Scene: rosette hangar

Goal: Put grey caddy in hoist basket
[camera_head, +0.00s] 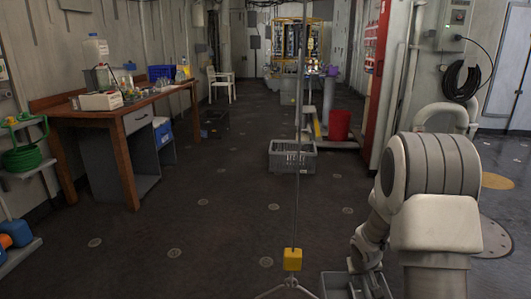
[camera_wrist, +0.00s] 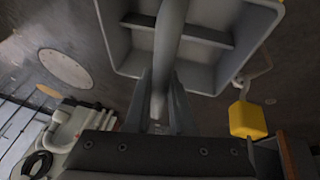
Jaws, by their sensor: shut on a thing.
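The grey caddy (camera_wrist: 200,75) is an open tray with a divider and a central handle bar. My gripper (camera_wrist: 158,105) is shut on that handle in the wrist view. In the head view the caddy (camera_head: 343,284) shows at the bottom edge, partly cut off, under my arm. A yellow hoist block (camera_head: 292,260) hangs on a thin line just left of the caddy, with sling legs spreading below it. The block also shows in the wrist view (camera_wrist: 248,119), right of the caddy. The hoist basket is not clearly visible; the sling legs run out of the frame.
A grey slotted crate (camera_head: 292,160) sits on the floor ahead, behind the hoist line. A wooden workbench (camera_head: 130,108) with clutter stands at left. A red bin (camera_head: 339,125) and a red cabinet stand ahead right. The floor at middle left is clear.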

